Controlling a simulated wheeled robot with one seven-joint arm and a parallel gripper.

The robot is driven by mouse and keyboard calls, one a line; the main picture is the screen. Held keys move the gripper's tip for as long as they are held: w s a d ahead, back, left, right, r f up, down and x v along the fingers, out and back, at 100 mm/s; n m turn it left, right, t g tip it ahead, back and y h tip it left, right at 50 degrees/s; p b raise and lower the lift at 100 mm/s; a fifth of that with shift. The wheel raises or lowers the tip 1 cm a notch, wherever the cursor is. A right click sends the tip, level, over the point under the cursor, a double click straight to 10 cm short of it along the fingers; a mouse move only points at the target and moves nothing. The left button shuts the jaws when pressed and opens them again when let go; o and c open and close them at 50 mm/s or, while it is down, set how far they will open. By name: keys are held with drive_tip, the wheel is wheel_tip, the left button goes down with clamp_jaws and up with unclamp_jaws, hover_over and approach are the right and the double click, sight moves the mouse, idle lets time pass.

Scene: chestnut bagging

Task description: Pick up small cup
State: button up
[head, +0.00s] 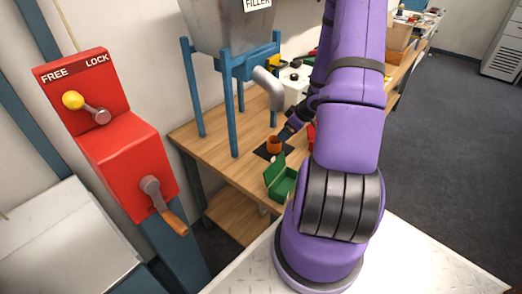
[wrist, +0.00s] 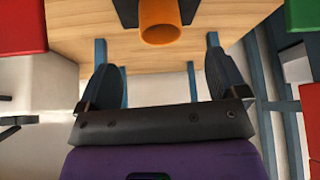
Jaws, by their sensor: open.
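The small orange cup (head: 274,145) stands upright on a black square mat (head: 261,152) on the wooden table, near the filler's spout. It also shows at the top of the wrist view (wrist: 160,20). My gripper (head: 284,133) is beside the cup in the head view, partly hidden by my purple arm. In the wrist view my gripper (wrist: 166,75) has its two dark fingers wide apart with nothing between them. The cup lies ahead of the fingertips, roughly centred between them and apart from both.
The filler hopper (head: 230,22) stands on blue legs, its grey spout (head: 270,88) above the table. A green open box (head: 281,181) sits at the table's front edge. A red FREE/LOCK lever box (head: 125,165) is at left. Red and green objects flank the cup in the wrist view.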

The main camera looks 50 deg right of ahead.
sight(274, 145)
drive_tip(key=x, duration=0.5)
drive_tip(key=shift+a, duration=0.15)
drive_tip(key=shift+x, duration=2.95)
drive_tip(key=c, duration=1.4)
